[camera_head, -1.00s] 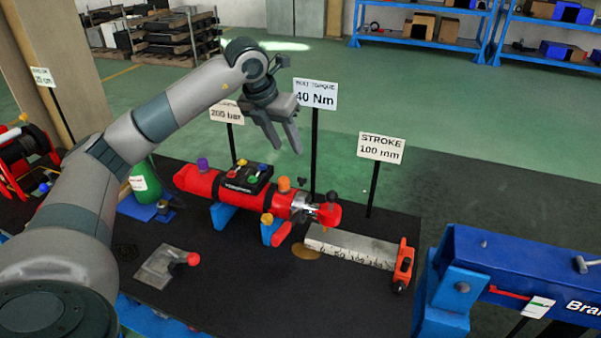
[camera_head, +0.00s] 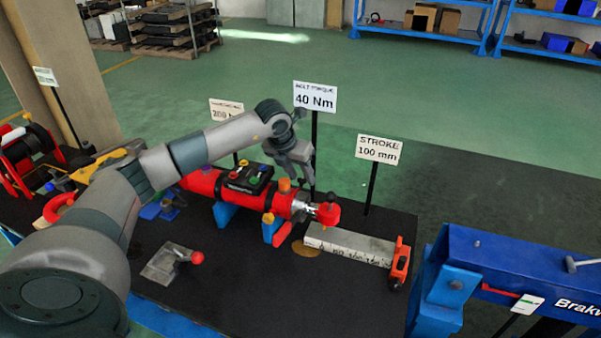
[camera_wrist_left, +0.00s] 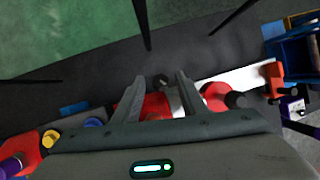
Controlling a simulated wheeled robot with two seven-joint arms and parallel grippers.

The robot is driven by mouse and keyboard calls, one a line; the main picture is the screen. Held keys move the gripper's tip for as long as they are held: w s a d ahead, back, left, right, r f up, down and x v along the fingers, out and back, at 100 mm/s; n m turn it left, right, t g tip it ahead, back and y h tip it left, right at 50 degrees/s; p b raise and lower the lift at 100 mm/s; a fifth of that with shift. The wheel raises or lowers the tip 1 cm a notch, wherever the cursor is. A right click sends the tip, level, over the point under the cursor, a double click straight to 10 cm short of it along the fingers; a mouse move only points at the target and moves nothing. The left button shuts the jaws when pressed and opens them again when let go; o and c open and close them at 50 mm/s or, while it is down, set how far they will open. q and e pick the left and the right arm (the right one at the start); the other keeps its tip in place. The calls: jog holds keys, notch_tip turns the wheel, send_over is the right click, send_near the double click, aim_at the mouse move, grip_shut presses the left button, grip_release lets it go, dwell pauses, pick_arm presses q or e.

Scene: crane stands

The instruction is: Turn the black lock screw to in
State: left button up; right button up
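The red cylinder tool (camera_head: 203,181) lies on blue supports on the black bench top. A black knob (camera_head: 332,197) stands on its red right end; it also shows at the right in the left wrist view (camera_wrist_left: 235,100). A second black screw head (camera_wrist_left: 160,80) shows between my left fingertips in the left wrist view, on the far side of the cylinder; I cannot tell which of the two is the lock screw. My left gripper (camera_head: 307,174) is over the cylinder's right part, fingers apart, with no contact visible; it also shows in the wrist view (camera_wrist_left: 161,78). My right gripper is not in view.
A steel ruler block (camera_head: 345,244) with a red end piece lies right of the cylinder. Sign posts, including the 40 Nm sign (camera_head: 315,97) and the stroke sign (camera_head: 379,149), stand close behind. A red-knobbed lever (camera_head: 196,258) is in front. A blue frame (camera_head: 500,270) stands at right.

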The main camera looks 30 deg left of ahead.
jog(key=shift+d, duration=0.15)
pick_arm(q)
grip_shut()
jog(key=shift+f+b, duration=0.25)
jog(key=shift+b, duration=0.35)
jog(key=m+h+b, duration=0.1)
jog(key=b, duration=0.2)
jog(key=shift+a+f+m+h, duration=0.1)
jog(key=shift+a+m+h, duration=0.1)
jog(key=shift+m+h, duration=0.2)
jog(key=shift+a+r+m+h+b, duration=0.1)
jog(key=shift+r+m+h+b, duration=0.15)
jog(key=shift+m+h+b, duration=0.65)
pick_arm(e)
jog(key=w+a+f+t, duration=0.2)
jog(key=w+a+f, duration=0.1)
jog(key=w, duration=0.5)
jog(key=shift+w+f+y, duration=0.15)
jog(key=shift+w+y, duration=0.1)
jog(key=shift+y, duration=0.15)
pick_arm(q)
grip_release()
